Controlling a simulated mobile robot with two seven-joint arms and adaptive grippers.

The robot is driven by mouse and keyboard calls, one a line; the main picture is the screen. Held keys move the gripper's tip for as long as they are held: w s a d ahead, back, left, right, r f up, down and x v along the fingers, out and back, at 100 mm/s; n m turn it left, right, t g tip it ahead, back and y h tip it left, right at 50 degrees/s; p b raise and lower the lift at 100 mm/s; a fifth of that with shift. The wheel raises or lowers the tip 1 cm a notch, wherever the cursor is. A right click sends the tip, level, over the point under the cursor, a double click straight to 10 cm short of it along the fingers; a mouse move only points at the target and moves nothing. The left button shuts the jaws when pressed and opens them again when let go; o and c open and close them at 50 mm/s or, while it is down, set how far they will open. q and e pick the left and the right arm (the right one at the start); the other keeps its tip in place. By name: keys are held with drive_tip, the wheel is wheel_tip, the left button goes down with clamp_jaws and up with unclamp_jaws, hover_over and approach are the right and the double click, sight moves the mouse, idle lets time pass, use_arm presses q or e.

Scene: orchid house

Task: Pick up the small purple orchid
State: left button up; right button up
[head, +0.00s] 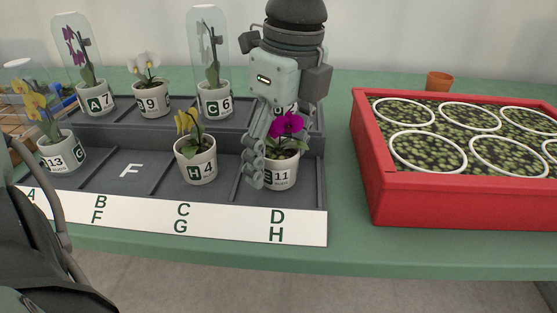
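A small purple orchid (288,125) with magenta blooms stands upright in a white pot (283,172) marked 11, in the front right compartment of the dark tray (115,178). My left gripper (257,172) points down at this pot. Its visible finger links hang along the pot's left side, in front of part of the label. Whether they touch the pot, and where the opposite finger is, I cannot tell. Another purple orchid (76,45) stands under a clear dome at the back left, in a pot marked A 7. My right gripper is not in view.
Other potted orchids share the tray: yellow H 4 (196,158), white 9 (150,100), domed C 6 (214,100) and domed yellow 13 (62,150). Compartment F is empty. A red planter (450,205) with white rings stands right, a terracotta pot (439,81) behind it.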

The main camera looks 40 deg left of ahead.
use_arm(q)
drive_tip(key=c, duration=1.2)
drive_tip(key=shift+r, duration=0.1)
